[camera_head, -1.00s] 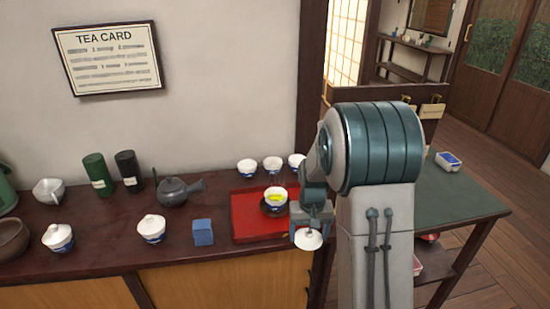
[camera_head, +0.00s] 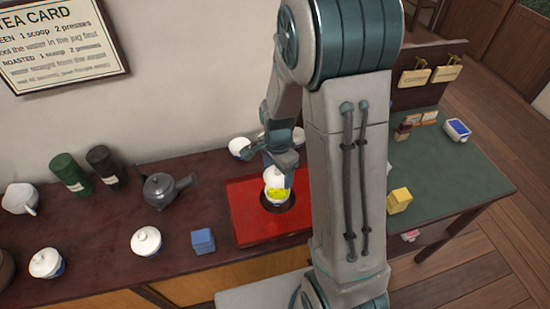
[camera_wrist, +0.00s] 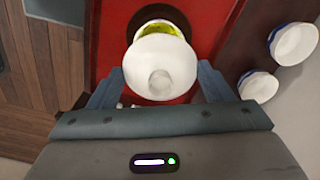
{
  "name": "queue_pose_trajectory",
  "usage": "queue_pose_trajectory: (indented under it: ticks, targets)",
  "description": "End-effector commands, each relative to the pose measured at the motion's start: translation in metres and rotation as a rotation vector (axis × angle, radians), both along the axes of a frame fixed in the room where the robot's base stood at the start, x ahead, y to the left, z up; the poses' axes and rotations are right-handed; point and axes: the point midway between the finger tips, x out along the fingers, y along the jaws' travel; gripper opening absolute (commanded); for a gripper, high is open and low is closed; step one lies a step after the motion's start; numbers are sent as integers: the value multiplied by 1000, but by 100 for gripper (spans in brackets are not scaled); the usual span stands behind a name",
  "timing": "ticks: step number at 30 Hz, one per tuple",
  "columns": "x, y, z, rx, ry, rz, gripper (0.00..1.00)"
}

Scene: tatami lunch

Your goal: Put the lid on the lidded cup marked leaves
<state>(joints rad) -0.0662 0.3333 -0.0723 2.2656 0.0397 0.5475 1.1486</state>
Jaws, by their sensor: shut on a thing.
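My gripper (camera_head: 280,158) is shut on a white lid (camera_head: 274,176) with a round knob. In the wrist view the lid (camera_wrist: 158,60) sits between the two fingers, knob facing the camera. The lid is just above and partly over a white cup (camera_head: 276,203) with yellow-green contents (camera_head: 278,193). The contents still show past the lid's edge, so the lid does not fully cover the cup. The cup stands on a dark saucer (camera_head: 290,208) on a red tray (camera_head: 244,219). I cannot tell whether lid and rim touch, and no leaf mark is readable.
White cups (camera_head: 240,147) stand behind the tray, two also in the wrist view (camera_wrist: 294,44). A blue block (camera_head: 203,240), a lidded cup (camera_head: 146,240), another lidded cup (camera_head: 46,262) and a dark teapot (camera_head: 163,190) are to the left. A green table (camera_head: 450,175) is at the right.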

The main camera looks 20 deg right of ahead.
Motion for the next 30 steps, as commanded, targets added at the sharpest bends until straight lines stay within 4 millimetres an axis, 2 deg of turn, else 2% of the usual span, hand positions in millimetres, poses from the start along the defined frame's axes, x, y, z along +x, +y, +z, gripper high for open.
queue_pose_trajectory:
  ticks: [18, 30]
  targets:
    - [0, 2, -50, 0, 1, 7, 51]
    - [0, 1, -53, 0, 0, 6, 51]
